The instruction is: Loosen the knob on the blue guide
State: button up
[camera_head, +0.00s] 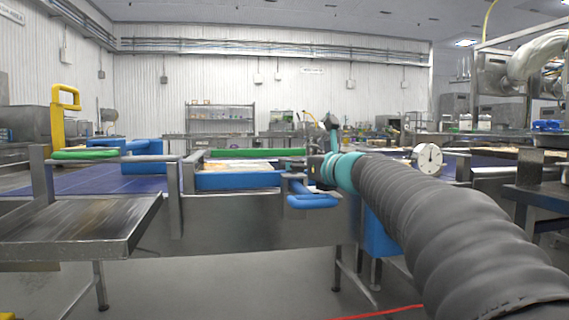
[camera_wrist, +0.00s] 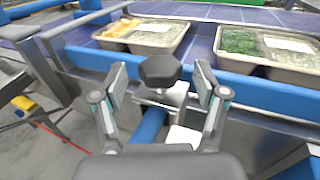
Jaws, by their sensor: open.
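A dark, many-sided knob (camera_wrist: 160,71) sits on a metal clamp block (camera_wrist: 162,97) in the wrist view. My gripper (camera_wrist: 158,90) is open, with one finger on each side of the knob and a gap showing on both sides. A blue guide rail (camera_wrist: 245,90) runs along the conveyor edge behind the knob. A blue bar (camera_wrist: 150,124) runs below the clamp between my fingers. In the head view my gripper (camera_head: 328,150) reaches the conveyor's near side, beside a blue looped guide part (camera_head: 313,201). The knob cannot be made out there.
Metal trays with food (camera_wrist: 150,36) and with greens (camera_wrist: 250,45) stand on the blue conveyor belt (camera_wrist: 100,58) beyond the rail. A steel side table (camera_head: 85,228) stands at the left. A round dial (camera_head: 427,159) stands right of my gripper.

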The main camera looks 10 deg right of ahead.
jog(key=shift+x, duration=1.3)
jog(key=shift+c, duration=0.2)
jog(key=c, duration=1.1)
jog(key=shift+y, duration=0.3)
